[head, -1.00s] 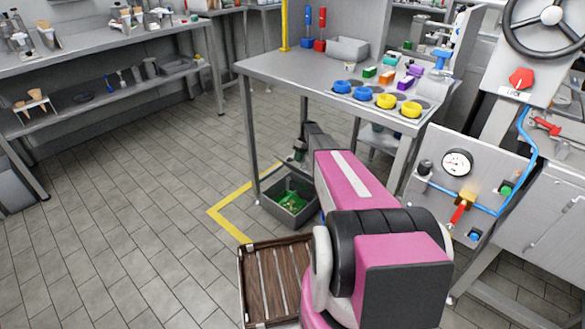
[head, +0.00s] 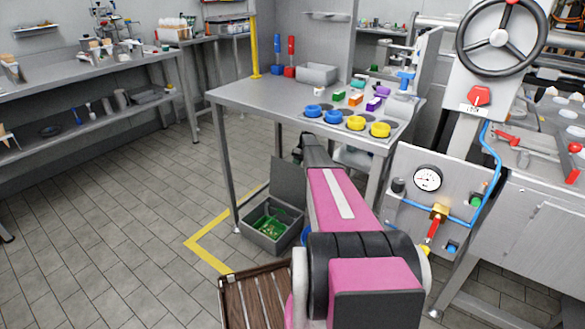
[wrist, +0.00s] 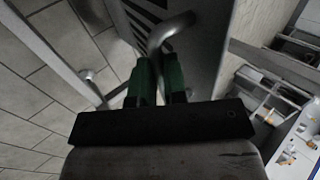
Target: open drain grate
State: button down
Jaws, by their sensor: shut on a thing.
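The drain grate (head: 287,182) shows in the head view as a grey panel raised steeply at the back of the grey drain box (head: 268,243), under the table. The box is open at the top, with green stuff inside. In the wrist view the grate (wrist: 205,50) is a grey plate with dark slots and a curved grey handle (wrist: 172,28). My gripper (wrist: 160,68) has its green fingers shut on this handle. In the head view my pink arm reaches toward the grate and hides part of the box's right side.
The steel table (head: 270,98) stands over the box, its front leg (head: 229,170) close on the left. A valve panel (head: 430,195) is at the right. A wooden slatted crate (head: 255,298) lies in front. The tiled floor at the left is clear.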

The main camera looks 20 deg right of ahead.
jog(key=shift+w+d+f, duration=0.15)
jog(key=shift+d+f, duration=0.1)
jog(key=shift+f, duration=0.15)
jog(key=c, duration=1.2)
grip_release()
jog(key=shift+o, duration=0.2)
jog(key=shift+r, duration=0.1)
jog(key=shift+r, duration=0.1)
jog(key=v, duration=1)
jog(key=shift+w+d, duration=0.2)
jog(key=shift+w, duration=0.05)
jog(key=shift+r, duration=0.1)
